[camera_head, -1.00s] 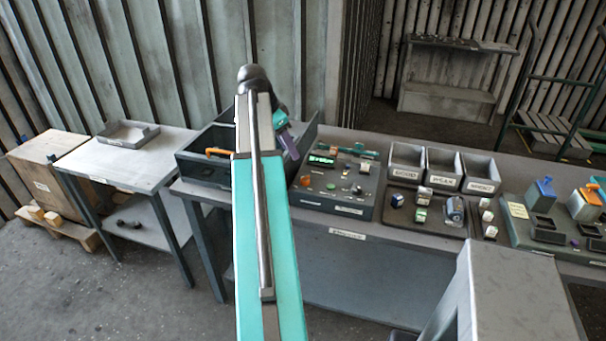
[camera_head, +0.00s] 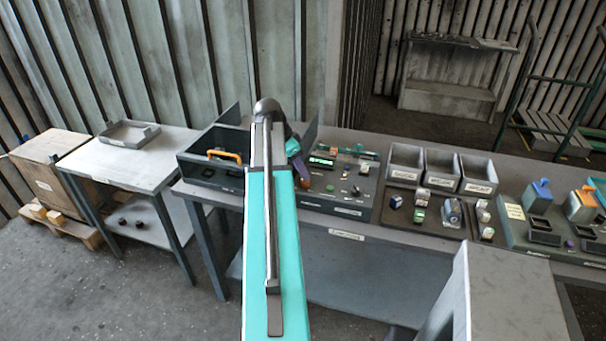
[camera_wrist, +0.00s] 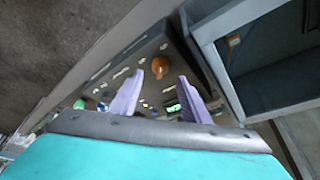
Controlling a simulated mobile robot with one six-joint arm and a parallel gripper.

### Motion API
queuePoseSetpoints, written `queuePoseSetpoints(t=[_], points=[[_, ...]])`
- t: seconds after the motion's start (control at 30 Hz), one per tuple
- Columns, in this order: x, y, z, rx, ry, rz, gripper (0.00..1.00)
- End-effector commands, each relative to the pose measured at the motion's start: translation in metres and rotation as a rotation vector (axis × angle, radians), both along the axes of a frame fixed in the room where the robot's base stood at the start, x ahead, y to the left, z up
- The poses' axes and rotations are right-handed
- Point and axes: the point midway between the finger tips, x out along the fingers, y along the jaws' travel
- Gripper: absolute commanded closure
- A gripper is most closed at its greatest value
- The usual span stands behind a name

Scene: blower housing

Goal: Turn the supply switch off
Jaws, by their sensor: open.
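The control panel (camera_head: 345,203) is a dark box on the bench with a green lit display (camera_head: 321,161), several small knobs and white labels. I cannot tell which control is the supply switch; the labels are too small to read. My gripper (camera_wrist: 172,74) has two purple fingers, spread apart with nothing between them. In the head view my gripper (camera_head: 301,170) hangs over the panel's left side, and my arm hides part of it.
Left of the panel is an open grey bin (camera_head: 200,172) with an orange handle (camera_head: 224,155). Right of it are three labelled bins (camera_head: 440,180), small blocks, and a fixture with blue and orange parts (camera_head: 540,192). A side table (camera_head: 130,165) stands left.

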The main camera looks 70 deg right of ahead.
Motion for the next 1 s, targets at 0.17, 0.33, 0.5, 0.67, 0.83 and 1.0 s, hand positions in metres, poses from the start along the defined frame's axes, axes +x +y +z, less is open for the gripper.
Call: queuePoseSetpoints(t=[0.17,0.33,0.5,0.67,0.83,1.0], points=[[-0.005,-0.005,-0.015,0.001,0.0,0.0,0.57],[-0.008,-0.009,-0.028,0.001,0.0,0.0,0.57],[-0.01,-0.011,-0.036,0.0,0.0,0.0,0.57],[-0.011,-0.012,-0.038,0.0,0.0,0.0,0.57],[-0.01,-0.012,-0.038,0.0,0.0,0.001,0.57],[-0.01,-0.012,-0.038,0.0,0.0,0.001,0.79]])
